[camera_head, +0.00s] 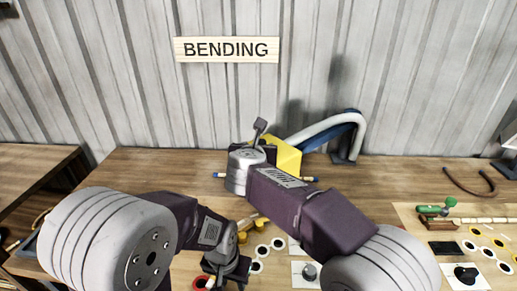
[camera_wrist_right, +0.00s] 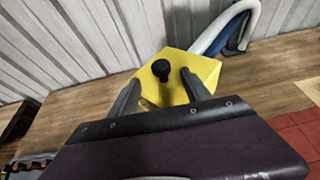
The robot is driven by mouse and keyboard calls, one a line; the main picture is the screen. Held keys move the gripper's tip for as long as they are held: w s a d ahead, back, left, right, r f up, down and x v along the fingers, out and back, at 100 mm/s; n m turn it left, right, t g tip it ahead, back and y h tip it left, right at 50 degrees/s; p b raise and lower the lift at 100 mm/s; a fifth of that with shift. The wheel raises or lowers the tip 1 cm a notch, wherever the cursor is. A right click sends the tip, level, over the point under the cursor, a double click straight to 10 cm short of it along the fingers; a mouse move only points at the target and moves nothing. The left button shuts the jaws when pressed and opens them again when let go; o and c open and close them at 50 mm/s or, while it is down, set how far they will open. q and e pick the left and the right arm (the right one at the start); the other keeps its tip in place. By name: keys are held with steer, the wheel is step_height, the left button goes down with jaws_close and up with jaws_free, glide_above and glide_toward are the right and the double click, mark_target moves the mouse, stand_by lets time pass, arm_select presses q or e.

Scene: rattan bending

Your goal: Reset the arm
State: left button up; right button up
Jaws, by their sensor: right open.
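My right arm reaches in from the lower right of the head view to the yellow box (camera_head: 287,153). Its gripper is mostly hidden behind the wrist there. In the right wrist view, my right gripper (camera_wrist_right: 160,94) is open, with two grey fingers apart. A black knob (camera_wrist_right: 161,70) shows between and beyond the fingers, in front of the yellow box (camera_wrist_right: 205,68); I cannot tell if they touch. My left gripper (camera_head: 226,266) points down over the near table area at the lower middle of the head view. Its fingertips are too small and dark to tell if they are apart.
A white and blue curved tube (camera_head: 335,128) stands behind the box, near the wall. White discs with black centres (camera_head: 262,250) lie near my left gripper. A board at right holds a green-handled tool (camera_head: 437,207) and discs. The wooden table (camera_head: 140,170) is clear at back left.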

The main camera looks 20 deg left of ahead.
steer(key=w+d+r+m+h, duration=0.1)
steer(key=w+d, duration=0.2)
steer(key=d, duration=0.3)
steer(key=w+d+r+m+h, duration=0.2)
steer(key=w+d, duration=0.1)
steer(key=d, duration=0.2)
steer(key=d+f+n+h, duration=0.3)
steer(key=d+n, duration=0.5)
steer(key=d, duration=1.4)
steer(key=s+d+f+n+g+y, duration=0.1)
steer(key=s+f+n+g, duration=0.5)
steer(key=s+f+n, duration=0.7)
steer(key=s+d+f+n+g+y, duration=0.2)
steer(key=s+f+n+g, duration=0.4)
steer(key=s+f+n, duration=0.7)
steer(key=s+n, duration=0.2)
steer(key=s, duration=0.3)
steer(key=shift+d+f, duration=0.25)
steer(key=shift+f, duration=0.05)
